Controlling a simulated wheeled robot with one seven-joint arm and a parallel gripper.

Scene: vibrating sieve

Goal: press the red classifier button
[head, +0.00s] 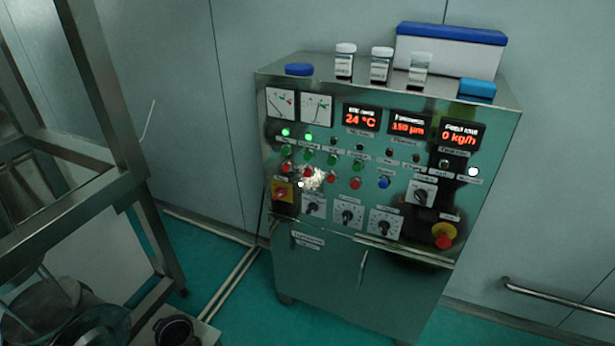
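A steel control cabinet (325,268) stands in the middle of the head view, its sloped panel facing me. A row of several small red buttons runs across the panel, including a far-left one (286,167) and a far-right one (355,183). Green buttons (332,159) sit just above them. The labels are too small to read, so I cannot tell which red button is the classifier's. A bright glare spot lies by the red buttons on the left. A larger red mushroom button (444,236) on yellow is at the lower right. My gripper is not in view.
A blue button (383,182), a red-and-yellow rotary switch (281,192) and black knobs (347,216) are near the red buttons. Jars (345,62) and a blue-lidded box (450,52) stand on top. A metal frame (100,110) fills the left. Open floor shows in front.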

